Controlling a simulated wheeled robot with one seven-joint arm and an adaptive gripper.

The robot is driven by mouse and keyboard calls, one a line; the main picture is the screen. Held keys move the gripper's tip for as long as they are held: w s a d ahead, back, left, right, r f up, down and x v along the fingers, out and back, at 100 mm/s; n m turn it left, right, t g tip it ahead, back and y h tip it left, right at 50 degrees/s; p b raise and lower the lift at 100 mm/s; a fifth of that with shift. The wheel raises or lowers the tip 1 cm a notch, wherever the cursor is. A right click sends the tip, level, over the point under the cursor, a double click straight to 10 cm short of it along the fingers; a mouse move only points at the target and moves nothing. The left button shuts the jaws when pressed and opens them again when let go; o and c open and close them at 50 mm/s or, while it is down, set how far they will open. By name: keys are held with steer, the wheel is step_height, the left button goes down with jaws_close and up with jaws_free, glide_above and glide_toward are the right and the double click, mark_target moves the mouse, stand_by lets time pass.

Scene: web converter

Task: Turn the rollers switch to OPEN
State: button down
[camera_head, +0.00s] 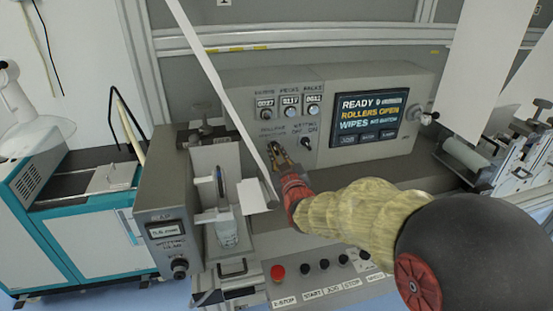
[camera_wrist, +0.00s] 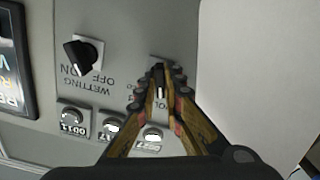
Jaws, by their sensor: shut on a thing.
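The rollers switch (camera_wrist: 159,74) is a small dark knob with a white mark on the grey control panel (camera_head: 232,98). In the wrist view it sits between my fingertips, which hide most of it and part of its label. My gripper (camera_head: 279,153) is at the panel, left of the wetting switch, and it shows in the wrist view (camera_wrist: 160,92) shut on the rollers switch. The knob's white mark runs along the fingers. The display (camera_head: 367,118) reads READY, ROLLERS OPEN in yellow, and WIPES with smaller text.
The black wetting switch (camera_head: 307,143) is close to the right of my gripper. Several counters with buttons (camera_head: 289,105) sit above. A white web strip (camera_head: 222,85) slants down just left of my gripper. A red E-stop (camera_head: 278,271) and other buttons line the lower front.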

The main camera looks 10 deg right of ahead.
steer(key=shift+n+b, duration=0.6)
steer(key=shift+n, duration=0.4)
steer(key=c, duration=1.9)
jaws_free()
steer(key=s, duration=1.2)
